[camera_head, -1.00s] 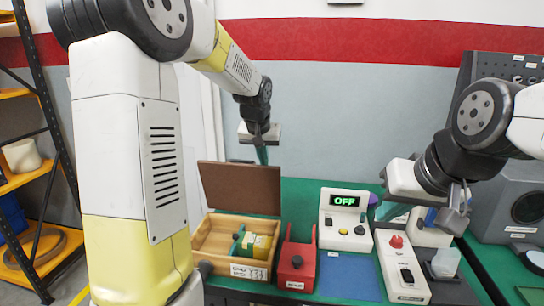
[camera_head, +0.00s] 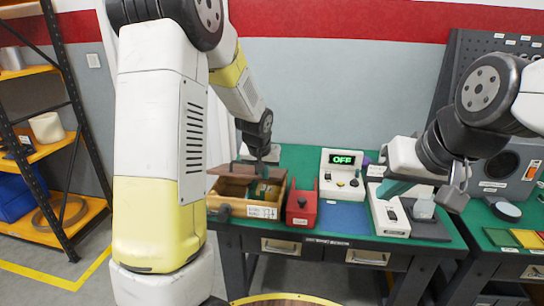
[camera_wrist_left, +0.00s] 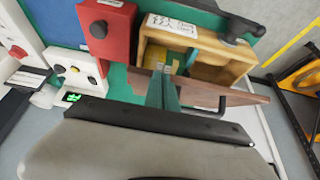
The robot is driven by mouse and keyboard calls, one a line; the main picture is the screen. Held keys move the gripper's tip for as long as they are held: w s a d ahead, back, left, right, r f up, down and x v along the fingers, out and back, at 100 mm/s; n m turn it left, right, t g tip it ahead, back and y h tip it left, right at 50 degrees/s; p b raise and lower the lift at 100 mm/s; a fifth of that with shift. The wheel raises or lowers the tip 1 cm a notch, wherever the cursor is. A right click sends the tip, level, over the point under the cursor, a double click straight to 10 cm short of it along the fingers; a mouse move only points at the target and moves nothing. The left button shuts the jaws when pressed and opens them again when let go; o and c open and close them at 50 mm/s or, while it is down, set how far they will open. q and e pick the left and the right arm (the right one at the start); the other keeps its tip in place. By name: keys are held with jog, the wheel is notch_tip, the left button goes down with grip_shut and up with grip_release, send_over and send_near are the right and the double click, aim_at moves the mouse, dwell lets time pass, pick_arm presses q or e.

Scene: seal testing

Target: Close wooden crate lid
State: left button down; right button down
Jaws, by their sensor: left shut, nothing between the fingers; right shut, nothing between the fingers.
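The wooden crate (camera_head: 223,202) stands at the left end of the green table. Its brown lid (camera_head: 228,171) is tilted partly down, with the crate's interior still visible beneath it. In the left wrist view, the crate (camera_wrist_left: 232,67) is open towards the camera and the lid (camera_wrist_left: 240,97) runs along its side. My left gripper (camera_head: 262,170) is shut and empty at the lid; its teal fingers (camera_wrist_left: 162,92) overlap the lid in the wrist view, but I cannot tell whether they touch. My right gripper (camera_head: 392,188) is shut and empty above a white switch box.
A green and yellow item (camera_head: 262,190) lies inside the crate. A red box (camera_head: 301,207) stands close to the crate's right. Beyond it are a white device reading OFF (camera_head: 342,183), a blue mat (camera_head: 345,215) and the white switch box (camera_head: 388,218).

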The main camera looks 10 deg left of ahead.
pick_arm(q)
notch_tip(320, 180, down, 7)
jog(key=s+t, duration=0.1)
jog(key=s, duration=0.1)
jog(key=shift+s+f, duration=0.2)
dwell(0.4)
notch_tip(320, 180, up, 4)
jog(key=s+f, duration=0.3)
jog(key=s, duration=0.6)
jog(key=s+r+h, duration=0.2)
jog(key=s+r, duration=1.6)
jog(key=r, duration=0.5)
jog(key=shift+s+a, duration=0.4)
